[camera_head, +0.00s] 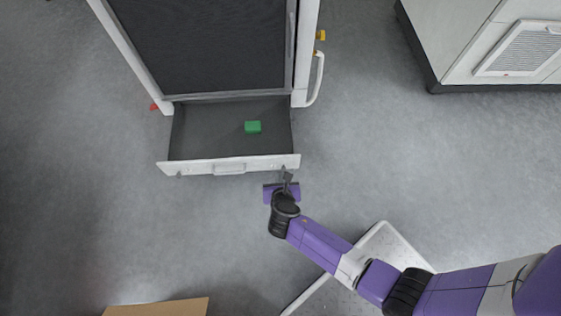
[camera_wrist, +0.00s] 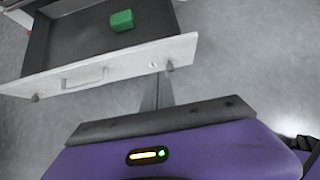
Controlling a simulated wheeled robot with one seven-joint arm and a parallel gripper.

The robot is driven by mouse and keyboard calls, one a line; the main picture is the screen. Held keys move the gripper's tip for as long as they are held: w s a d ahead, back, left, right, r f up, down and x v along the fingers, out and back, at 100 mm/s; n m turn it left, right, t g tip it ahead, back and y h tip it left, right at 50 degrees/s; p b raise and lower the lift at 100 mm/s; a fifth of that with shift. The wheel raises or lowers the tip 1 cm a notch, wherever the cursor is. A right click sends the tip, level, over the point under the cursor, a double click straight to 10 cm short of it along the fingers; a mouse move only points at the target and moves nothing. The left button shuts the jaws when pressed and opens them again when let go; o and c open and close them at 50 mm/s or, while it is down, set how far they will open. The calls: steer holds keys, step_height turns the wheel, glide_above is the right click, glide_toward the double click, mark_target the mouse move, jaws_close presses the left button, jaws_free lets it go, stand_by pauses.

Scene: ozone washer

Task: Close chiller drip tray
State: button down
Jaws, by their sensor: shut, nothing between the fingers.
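The chiller drip tray (camera_head: 210,145) is pulled out like a drawer from the bottom of the chiller (camera_head: 200,45). Its white front panel has a handle (camera_head: 229,169) in the middle. A green block (camera_head: 252,127) lies inside the tray. My gripper (camera_head: 287,174) is shut and empty, just in front of the right end of the tray's front panel. In the wrist view the shut fingers (camera_wrist: 162,88) point at the panel (camera_wrist: 120,63), right of the handle (camera_wrist: 84,78). I cannot tell whether the fingertips touch the panel.
A white cabinet with a vent grille (camera_head: 520,50) stands at the top right. A white pipe-like handle (camera_head: 317,80) sticks out at the chiller's right side. A tan board or box (camera_head: 158,307) shows at the bottom edge. The grey floor (camera_head: 80,210) left of the tray is clear.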

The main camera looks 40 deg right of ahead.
mark_target(278, 158)
steer(key=shift+w+d+f+b, duration=0.45)
steer(key=shift+w+d, duration=0.25)
steer(key=shift+w, duration=0.25)
steer(key=shift+w+d+f+b, duration=0.45)
steer(key=shift+w+d, duration=0.2)
steer(key=shift+w, duration=0.25)
steer(key=shift+w+d+f+b, duration=0.35)
steer(key=shift+w+d+f, duration=0.15)
steer(key=shift+w+d, duration=0.35)
steer(key=shift+w+a, duration=0.1)
steer(key=shift+a, duration=0.05)
steer(key=shift+w+d, duration=0.3)
steer(key=shift+w, duration=0.15)
steer(key=w+d+b, duration=0.6)
steer(key=w+d, duration=0.8)
steer(key=w, duration=0.5)
